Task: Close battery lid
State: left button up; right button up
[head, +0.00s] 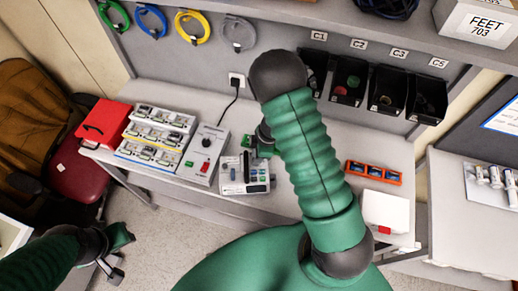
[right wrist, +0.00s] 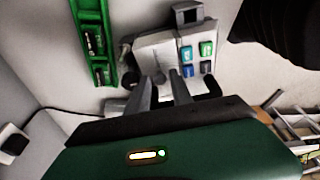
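The small grey-white infusion pump (head: 240,178) stands on the table in front of my right arm. In the right wrist view the pump (right wrist: 152,50) shows blue and green buttons. My right gripper (right wrist: 167,76) points at the pump's body, with a narrow gap between its fingers and nothing clearly held. In the head view my right arm partly hides this gripper. I cannot make out the battery lid or whether it is open. My left gripper (head: 122,256) is open and empty, low at the left, away from the table.
A green holder with batteries (right wrist: 92,42) lies beside the pump. A grey device with a dial (head: 205,150), a charging rack (head: 158,137) and a red case (head: 105,124) stand left. An orange tray (head: 373,173) and white box (head: 386,210) stand right. Dark bins (head: 348,82) hang behind.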

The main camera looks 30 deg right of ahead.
jog(key=p+v, duration=0.1)
jog(key=v, duration=1.5)
jog(key=shift+w+r, duration=0.1)
jog(key=shift+r, duration=0.05)
jog(key=w+a+r+m+t+h, duration=0.2)
jog(key=w+a+r+m+t, duration=0.1)
jog(key=w+r+m+t, duration=0.4)
jog(key=s+a+f+m+g, duration=0.2)
jog(key=s+a+g, duration=0.15)
jog(key=s, duration=0.45)
jog(key=s+a+f+m+g, duration=0.1)
jog(key=s+a+m+g, duration=0.25)
jog(key=s, duration=0.35)
notch_tip(320, 180, down, 17)
jog(key=t+b, duration=0.1)
jog(key=b, duration=1.4)
jog(key=shift+r+n+h+b, duration=0.2)
jog(key=shift+n+h+b, duration=0.1)
jog(key=shift+n+b, duration=0.1)
